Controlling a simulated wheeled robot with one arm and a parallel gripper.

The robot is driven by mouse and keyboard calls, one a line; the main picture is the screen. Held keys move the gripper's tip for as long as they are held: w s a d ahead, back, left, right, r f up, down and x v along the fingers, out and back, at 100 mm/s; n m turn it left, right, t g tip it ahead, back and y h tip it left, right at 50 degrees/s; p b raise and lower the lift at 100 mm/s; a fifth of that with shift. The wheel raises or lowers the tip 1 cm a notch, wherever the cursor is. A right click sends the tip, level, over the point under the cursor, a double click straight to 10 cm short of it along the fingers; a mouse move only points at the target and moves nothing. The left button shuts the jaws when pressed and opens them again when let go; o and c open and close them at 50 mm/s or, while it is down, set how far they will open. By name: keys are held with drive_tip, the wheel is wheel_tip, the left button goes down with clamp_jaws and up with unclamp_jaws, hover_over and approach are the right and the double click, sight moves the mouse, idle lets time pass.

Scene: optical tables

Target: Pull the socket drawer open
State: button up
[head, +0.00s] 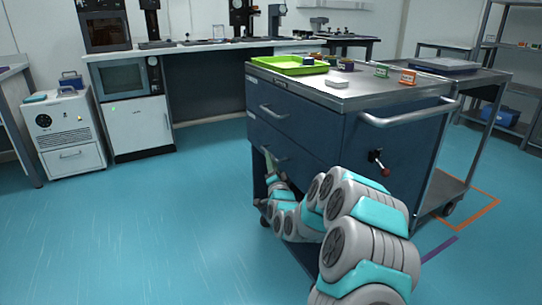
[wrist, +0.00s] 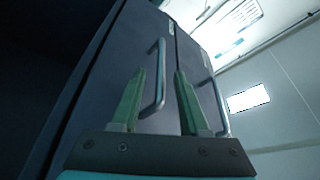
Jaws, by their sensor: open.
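A dark blue drawer cart (head: 395,135) stands right of centre in the head view, with two shut drawers on its front. The upper drawer has a bar handle (head: 273,111), and the lower drawer has another handle (head: 273,154). My gripper (head: 268,161) is at the lower handle, partly hidden behind my own arm. In the wrist view its two green fingers (wrist: 159,76) are open, and a metal handle (wrist: 160,75) appears between them. Contact is not visible. The other handle (wrist: 219,105) is beyond the right finger. Small drawer labels are unreadable, so I cannot tell which drawer holds sockets.
A green tray (head: 288,65) and small items rest on the cart top. A push bar (head: 405,118) and a red-tipped lever (head: 378,162) stick out from its right side. Blue floor (head: 150,220) is clear in front of the drawers. A white cabinet (head: 138,128) stands at the back left.

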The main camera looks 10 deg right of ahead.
drive_tip(key=shift+x, duration=2.15)
clamp_jaws()
